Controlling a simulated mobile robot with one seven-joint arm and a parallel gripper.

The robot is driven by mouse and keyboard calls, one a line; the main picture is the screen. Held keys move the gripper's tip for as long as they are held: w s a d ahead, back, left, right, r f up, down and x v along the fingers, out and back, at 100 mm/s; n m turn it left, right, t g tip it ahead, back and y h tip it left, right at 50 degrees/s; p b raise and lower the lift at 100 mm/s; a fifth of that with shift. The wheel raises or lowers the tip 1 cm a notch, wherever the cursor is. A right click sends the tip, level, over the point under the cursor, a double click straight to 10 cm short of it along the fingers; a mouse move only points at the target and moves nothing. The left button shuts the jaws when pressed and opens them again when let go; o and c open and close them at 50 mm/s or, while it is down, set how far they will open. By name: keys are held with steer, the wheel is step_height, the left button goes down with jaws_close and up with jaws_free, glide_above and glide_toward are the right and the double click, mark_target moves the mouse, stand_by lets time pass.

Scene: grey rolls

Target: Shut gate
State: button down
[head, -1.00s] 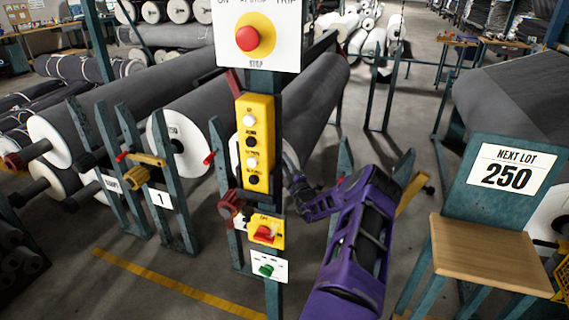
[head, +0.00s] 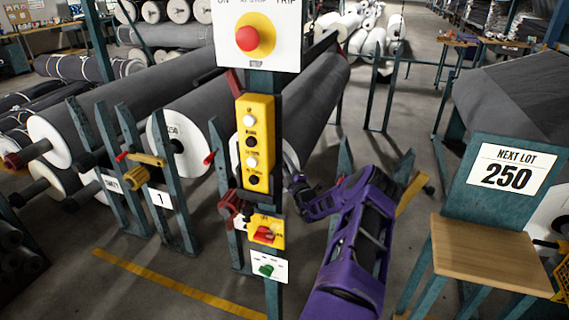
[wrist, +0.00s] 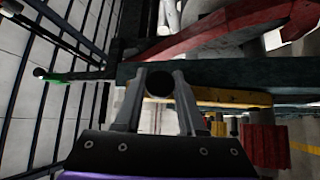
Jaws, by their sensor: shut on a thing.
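My gripper (head: 295,188) is just right of the yellow control box on the post, in front of a grey roll. In the wrist view its two grey fingers (wrist: 160,80) are shut on a dark round-ended bar (wrist: 158,84). A teal bar (wrist: 235,72) crosses just beyond the fingertips, with a curved red arm (wrist: 215,32) above it. I cannot tell for sure which part is the gate. A red part (head: 233,82) and a dark red handle (head: 232,206) show left of the post, which hides much of that stand.
The post carries a red stop button (head: 247,39), a yellow control box (head: 254,142) and a red switch (head: 264,234) close to my gripper. A stand numbered 1 (head: 160,199) is left. A wooden-topped stool (head: 490,255) is right. Some floor between is clear.

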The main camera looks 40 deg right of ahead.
steer(key=shift+w+r+p, duration=0.15)
steer(key=shift+r+p, duration=0.2)
steer(key=w+r+n+p, duration=0.1)
steer(key=w+a+n+g+y+p, duration=0.1)
steer(key=shift+w+a+r+g+p, duration=0.15)
steer(key=shift+w+r+g+p, duration=0.05)
steer(key=shift+r+g+p, duration=0.15)
steer(key=shift+w+a, duration=0.2)
steer(key=shift+w, duration=0.2)
steer(key=shift+f+n, duration=0.1)
steer(key=shift+n, duration=0.2)
steer(key=c, duration=0.5)
jaws_free()
